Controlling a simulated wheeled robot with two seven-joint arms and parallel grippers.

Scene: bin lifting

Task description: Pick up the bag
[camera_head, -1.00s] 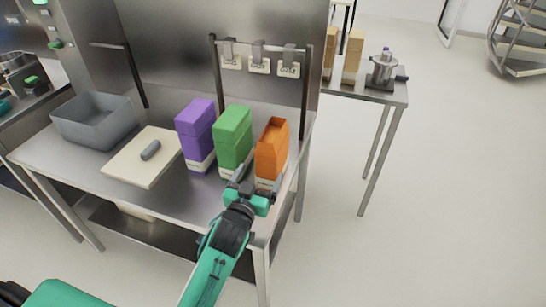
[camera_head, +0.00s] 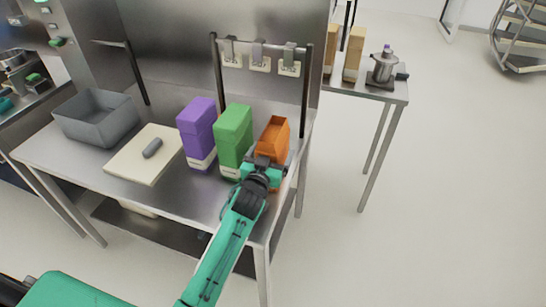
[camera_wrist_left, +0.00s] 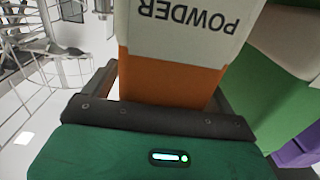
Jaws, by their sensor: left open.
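The orange bag (camera_head: 272,136) stands upright at the right end of the steel table, with its top open. My left gripper (camera_head: 264,163) is at its near side in the head view. In the left wrist view the orange bag (camera_wrist_left: 165,75), with a pale label reading POWDER upside down, lies between the two open fingers of my left gripper (camera_wrist_left: 165,90). There is a gap at the left finger; contact at the right finger cannot be told. The bag's lower part is hidden in the head view. My right gripper is not in view.
A green bag (camera_head: 233,138) stands close to the left of the orange one, with a purple bag (camera_head: 197,130) beyond it. A cutting board (camera_head: 130,165) and grey bin (camera_head: 98,118) are further left. A rack post (camera_head: 306,95) rises behind the orange bag.

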